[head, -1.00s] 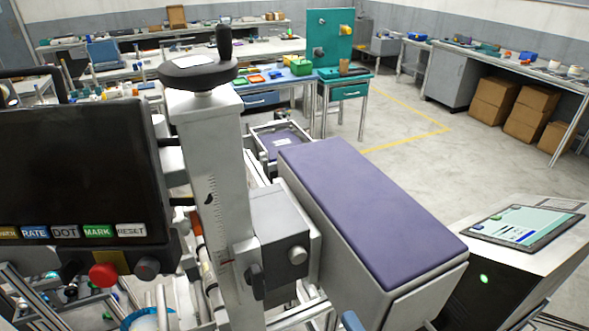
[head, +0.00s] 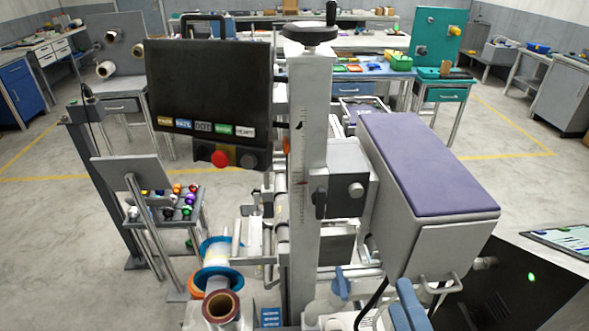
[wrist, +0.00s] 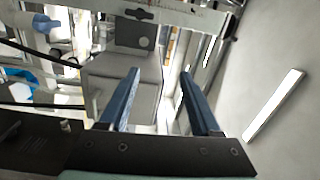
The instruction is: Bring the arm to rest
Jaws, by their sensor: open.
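My gripper (wrist: 159,73) shows in the wrist view as two blue fingers set apart, with nothing between them. Beyond the fingers is a grey box-shaped part of a machine (wrist: 125,75). I cannot tell how far the fingertips are from it. In the head view, light-blue shapes at the bottom edge, right of centre, could be part of my gripper, but I cannot tell for sure.
A machine with a graduated column (head: 308,180), a dark screen (head: 208,90) and a purple-topped box (head: 425,165) stands close in front. A rack of small coloured items (head: 172,205) is at left. A dark console (head: 525,275) is at right. Open floor (head: 60,240) lies at left.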

